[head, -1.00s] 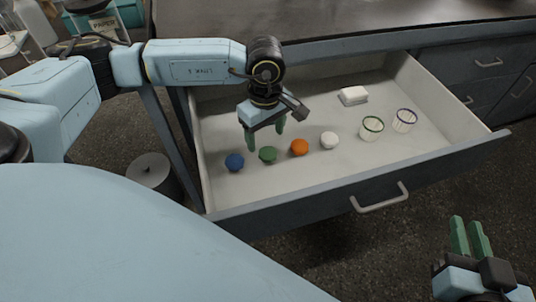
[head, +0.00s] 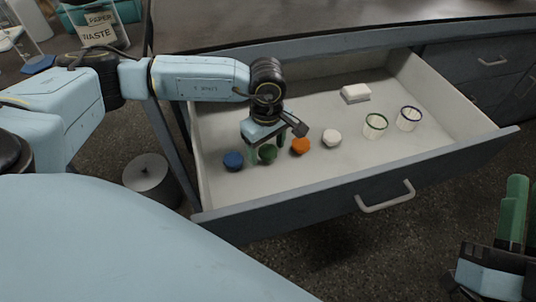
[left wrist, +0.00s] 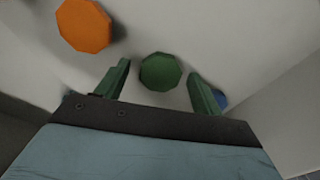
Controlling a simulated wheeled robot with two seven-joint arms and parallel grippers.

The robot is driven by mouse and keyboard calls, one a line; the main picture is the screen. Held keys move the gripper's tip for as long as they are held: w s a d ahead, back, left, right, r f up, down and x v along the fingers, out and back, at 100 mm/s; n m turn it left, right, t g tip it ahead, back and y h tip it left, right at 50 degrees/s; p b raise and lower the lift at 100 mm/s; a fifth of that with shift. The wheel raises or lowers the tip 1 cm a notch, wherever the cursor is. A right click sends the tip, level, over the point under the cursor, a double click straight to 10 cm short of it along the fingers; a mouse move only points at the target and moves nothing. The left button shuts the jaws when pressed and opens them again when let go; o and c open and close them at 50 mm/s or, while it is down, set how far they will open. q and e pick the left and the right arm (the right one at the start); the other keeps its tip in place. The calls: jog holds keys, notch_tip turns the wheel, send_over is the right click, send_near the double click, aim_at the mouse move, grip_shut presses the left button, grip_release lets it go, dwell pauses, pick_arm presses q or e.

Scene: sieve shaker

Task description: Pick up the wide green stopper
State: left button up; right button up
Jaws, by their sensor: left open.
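The green stopper (head: 268,153), a faceted round piece, sits on the floor of the open drawer, between the blue and orange ones. My left gripper (head: 266,157) is low over it, pointing down and open. In the left wrist view the green stopper (left wrist: 160,71) shows between the two fingertips (left wrist: 158,70), with a gap on each side. I cannot tell how far the fingertips are above the drawer floor. My right gripper (head: 522,212) is at the lower right edge, partly cut off, away from the drawer; its jaw gap is unclear.
A blue stopper (head: 233,161) lies just left of the left gripper, close to a finger. An orange stopper (head: 300,146) and a white one (head: 332,137) lie to the right. Two rimmed cups (head: 375,126) and a white block (head: 355,93) stand farther right. Drawer walls surround them.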

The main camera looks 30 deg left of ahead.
pick_arm(q)
jog(key=shift+f, duration=0.15)
jog(key=shift+c, duration=0.2)
jog(key=c, duration=1)
